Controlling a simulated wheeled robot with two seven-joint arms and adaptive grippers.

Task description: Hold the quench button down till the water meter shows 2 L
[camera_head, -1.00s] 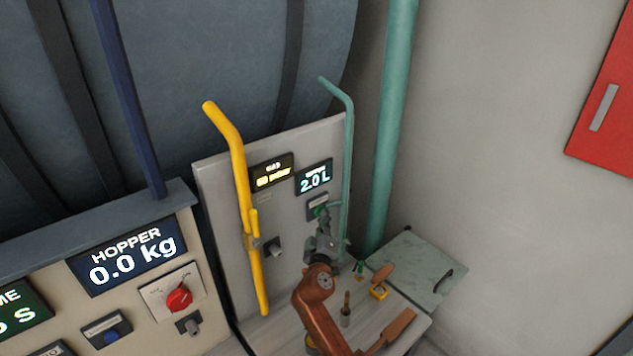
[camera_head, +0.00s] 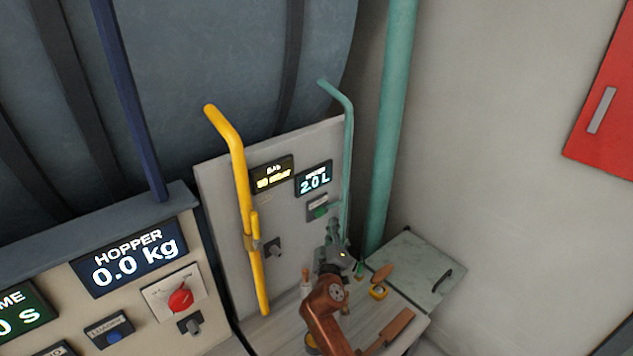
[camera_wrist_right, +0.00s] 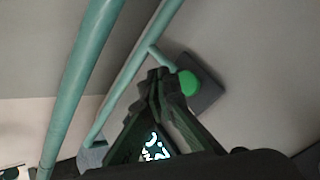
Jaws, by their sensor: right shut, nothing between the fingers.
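The water meter (camera_head: 314,179) on the grey panel reads 2.0 L in the head view. The green quench button (camera_head: 320,210) sits just below it on a dark plate. In the right wrist view the green button (camera_wrist_right: 188,83) is in plain sight on its dark square plate, beside my fingertips. My right gripper (camera_head: 333,228) is shut and empty, below the button in the head view. In the right wrist view its fingertips (camera_wrist_right: 160,76) are together; they look apart from the button, though the depth is hard to judge. My left gripper is not in view.
A teal pipe (camera_head: 348,140) runs beside the meter, and a yellow pipe (camera_head: 241,190) stands to the left. A thicker teal pipe (camera_head: 388,130) stands at right. A bench (camera_head: 268,328) with small tools lies below. The hopper display (camera_head: 133,257) reads 0.0 kg.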

